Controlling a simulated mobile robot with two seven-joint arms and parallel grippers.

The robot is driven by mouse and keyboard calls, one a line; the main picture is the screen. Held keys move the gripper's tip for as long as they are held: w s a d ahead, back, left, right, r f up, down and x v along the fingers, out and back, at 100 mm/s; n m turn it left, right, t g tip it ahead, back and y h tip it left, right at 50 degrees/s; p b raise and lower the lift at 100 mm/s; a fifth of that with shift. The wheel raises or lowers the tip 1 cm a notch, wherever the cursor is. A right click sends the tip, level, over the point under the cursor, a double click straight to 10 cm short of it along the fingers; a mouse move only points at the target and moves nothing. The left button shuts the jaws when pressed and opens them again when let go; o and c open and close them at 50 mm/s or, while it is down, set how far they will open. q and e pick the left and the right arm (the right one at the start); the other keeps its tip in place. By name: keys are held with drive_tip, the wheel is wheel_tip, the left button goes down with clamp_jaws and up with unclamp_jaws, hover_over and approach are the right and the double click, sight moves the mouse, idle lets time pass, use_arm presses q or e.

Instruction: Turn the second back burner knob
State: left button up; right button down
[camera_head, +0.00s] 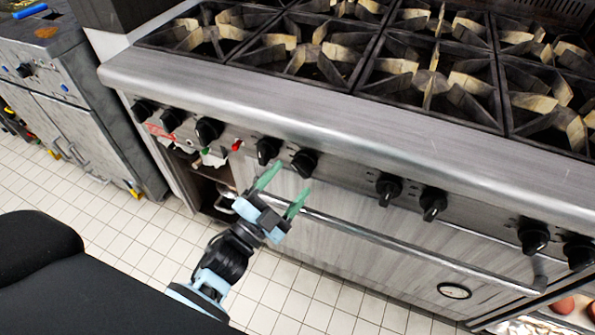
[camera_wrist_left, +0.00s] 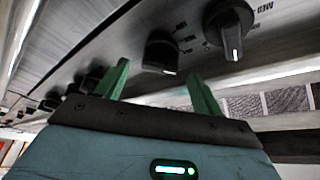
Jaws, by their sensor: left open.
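A row of black burner knobs runs along the steel front panel of the range. Near my left gripper (camera_head: 285,187) are two of them, a left knob (camera_head: 267,150) and a right knob (camera_head: 304,163). The gripper's green fingers are open and empty, pointing up at the panel just below this pair. In the left wrist view, one knob (camera_wrist_left: 160,52) shows between and beyond the fingers (camera_wrist_left: 158,72), apart from them. Another knob (camera_wrist_left: 229,27) is up and right, outside the fingers. I cannot tell which knob is the second back burner one. My right gripper is not in view.
The oven handle bar (camera_head: 400,243) runs across the range front below the knobs. More knobs lie farther right (camera_head: 433,203) and left (camera_head: 208,130). An open compartment (camera_head: 205,185) is left of the gripper. The tiled floor (camera_head: 120,235) below is mostly clear.

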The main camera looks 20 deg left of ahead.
use_arm(q)
drive_tip(key=shift+v, duration=1.4)
